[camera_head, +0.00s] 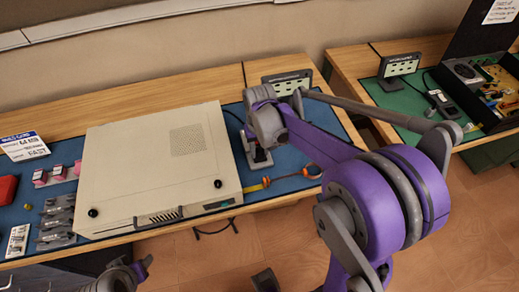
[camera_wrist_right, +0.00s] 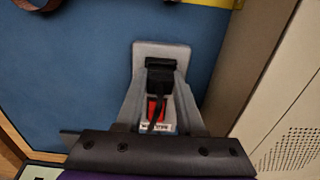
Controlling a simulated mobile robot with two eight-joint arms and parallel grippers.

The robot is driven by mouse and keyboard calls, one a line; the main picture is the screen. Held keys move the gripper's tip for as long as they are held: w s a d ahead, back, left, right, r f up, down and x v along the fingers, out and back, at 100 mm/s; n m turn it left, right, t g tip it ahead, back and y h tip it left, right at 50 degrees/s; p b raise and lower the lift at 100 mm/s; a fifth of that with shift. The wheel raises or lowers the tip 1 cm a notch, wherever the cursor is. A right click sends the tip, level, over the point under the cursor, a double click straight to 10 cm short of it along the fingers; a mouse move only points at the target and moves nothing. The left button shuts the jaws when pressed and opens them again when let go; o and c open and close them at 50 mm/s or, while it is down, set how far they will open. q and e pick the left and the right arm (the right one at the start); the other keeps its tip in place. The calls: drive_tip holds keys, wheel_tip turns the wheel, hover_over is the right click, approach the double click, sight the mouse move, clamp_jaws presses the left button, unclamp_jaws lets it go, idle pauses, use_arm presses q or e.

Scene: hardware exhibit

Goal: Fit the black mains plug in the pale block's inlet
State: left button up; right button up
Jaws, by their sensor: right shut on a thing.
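The pale block (camera_head: 258,158) stands on the blue mat just right of the beige computer case. In the right wrist view its pale end (camera_wrist_right: 160,48) shows beyond the fingers, with a red part (camera_wrist_right: 155,108) and a white label lower down. My right gripper (camera_wrist_right: 161,78) is shut on the black mains plug (camera_wrist_right: 160,72), over the block. The plug's cable hangs back between the fingers. The inlet is hidden, so I cannot tell how far the plug is in. My left gripper (camera_head: 125,272) is at the lower left; its jaws are unclear.
The beige case (camera_head: 150,165) fills the mat's middle, close beside the block. A small sign (camera_head: 287,82) stands behind. Small parts lie at left.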

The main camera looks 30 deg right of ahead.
drive_tip(key=o, duration=0.9)
drive_tip(key=shift+c, duration=0.2)
drive_tip(key=shift+o, duration=1)
drive_tip(key=shift+f, duration=0.1)
drive_tip(key=shift+a, duration=0.1)
drive_tip(key=shift+c, duration=1)
drive_tip(key=shift+o, duration=0.4)
drive_tip(key=shift+a+r, duration=0.1)
drive_tip(key=shift+r, duration=0.15)
